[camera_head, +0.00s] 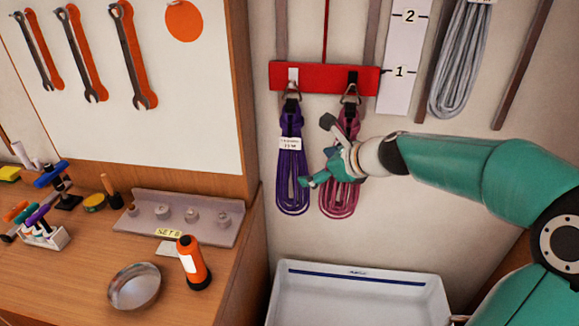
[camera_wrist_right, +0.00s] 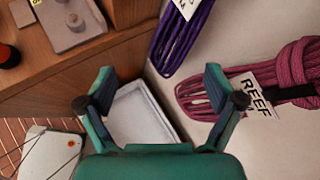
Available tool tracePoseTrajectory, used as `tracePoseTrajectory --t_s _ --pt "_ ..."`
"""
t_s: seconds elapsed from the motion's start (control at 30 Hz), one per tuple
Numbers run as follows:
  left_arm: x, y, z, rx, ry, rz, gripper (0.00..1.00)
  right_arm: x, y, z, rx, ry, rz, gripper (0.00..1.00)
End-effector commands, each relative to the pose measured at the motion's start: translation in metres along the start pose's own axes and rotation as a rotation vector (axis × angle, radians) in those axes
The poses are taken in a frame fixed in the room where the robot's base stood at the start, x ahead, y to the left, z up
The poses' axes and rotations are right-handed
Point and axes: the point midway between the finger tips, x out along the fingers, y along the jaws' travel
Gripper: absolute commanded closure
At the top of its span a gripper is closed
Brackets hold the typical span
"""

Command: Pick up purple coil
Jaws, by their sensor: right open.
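The purple coil (camera_head: 291,175) hangs from the left hook of a red rack (camera_head: 327,78) on the wall, with a white label on it. It also shows at the top of the right wrist view (camera_wrist_right: 178,38), cut off by the edge. My right gripper (camera_head: 306,182) is open and empty, close to the purple coil's right side and in front of the pink coil (camera_head: 340,200), which it partly hides. In the right wrist view, the gripper's fingers (camera_wrist_right: 165,88) are spread apart with nothing between them. I cannot tell whether it touches either coil. My left gripper is not in view.
A white tray (camera_head: 360,273) stands below the coils. A grey coil (camera_head: 462,55) hangs at the upper right.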

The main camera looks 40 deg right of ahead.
Motion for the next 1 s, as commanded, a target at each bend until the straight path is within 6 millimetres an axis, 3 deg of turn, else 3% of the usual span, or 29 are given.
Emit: tracePoseTrajectory --t_s 0.03,0.13,0.2,0.3,0.43,0.8,1.0 --pt "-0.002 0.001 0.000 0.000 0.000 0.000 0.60 -0.030 -0.016 0.021 0.089 -0.056 -0.042 0.08" --pt "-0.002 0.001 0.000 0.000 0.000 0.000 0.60 -0.070 -0.031 0.048 0.231 -0.144 -0.076 0.08" --pt "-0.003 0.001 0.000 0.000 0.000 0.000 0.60 -0.087 -0.036 0.060 0.289 -0.184 -0.084 0.08" --pt "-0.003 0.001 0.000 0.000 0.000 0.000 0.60 -0.093 -0.039 0.068 0.329 -0.210 -0.086 0.08" --pt "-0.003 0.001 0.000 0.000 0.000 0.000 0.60 -0.076 -0.041 0.073 0.337 -0.214 -0.082 0.08" --pt "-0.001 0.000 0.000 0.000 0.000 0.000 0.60 -0.002 -0.050 0.087 0.333 -0.212 -0.084 0.08" --pt "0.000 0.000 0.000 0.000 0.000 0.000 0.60 0.014 -0.052 0.091 0.331 -0.213 -0.086 0.08"
